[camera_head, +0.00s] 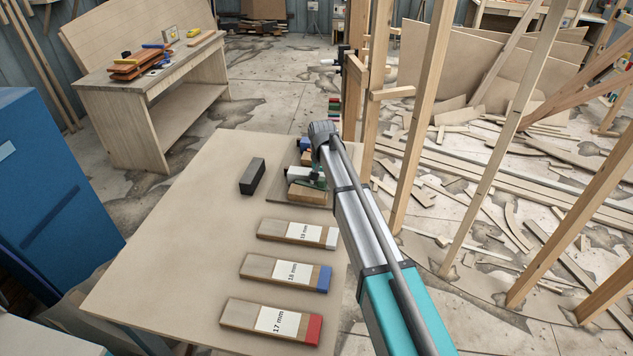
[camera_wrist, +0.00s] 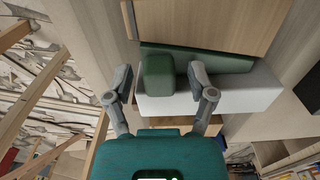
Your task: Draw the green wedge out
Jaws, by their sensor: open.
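The green wedge (camera_wrist: 158,75) shows in the wrist view as a dark green piece with a blunt raised end and a longer part running right, between a wooden board (camera_wrist: 205,22) and a white block (camera_wrist: 235,90). My gripper (camera_wrist: 161,82) is open, with one finger on each side of the raised end. I cannot tell whether either finger touches it. In the head view a small patch of green (camera_head: 321,184) shows beside the wooden pieces at the table's far right, partly hidden by my arm.
On the table (camera_head: 165,275) lie wooden pieces with red (camera_head: 270,321), blue (camera_head: 285,272) and white (camera_head: 297,234) ends, labelled 17, 18 and 19 mm. A dark block (camera_head: 252,176) stands behind them. Upright timber posts (camera_head: 420,110) rise right of my arm. The table's left side is clear.

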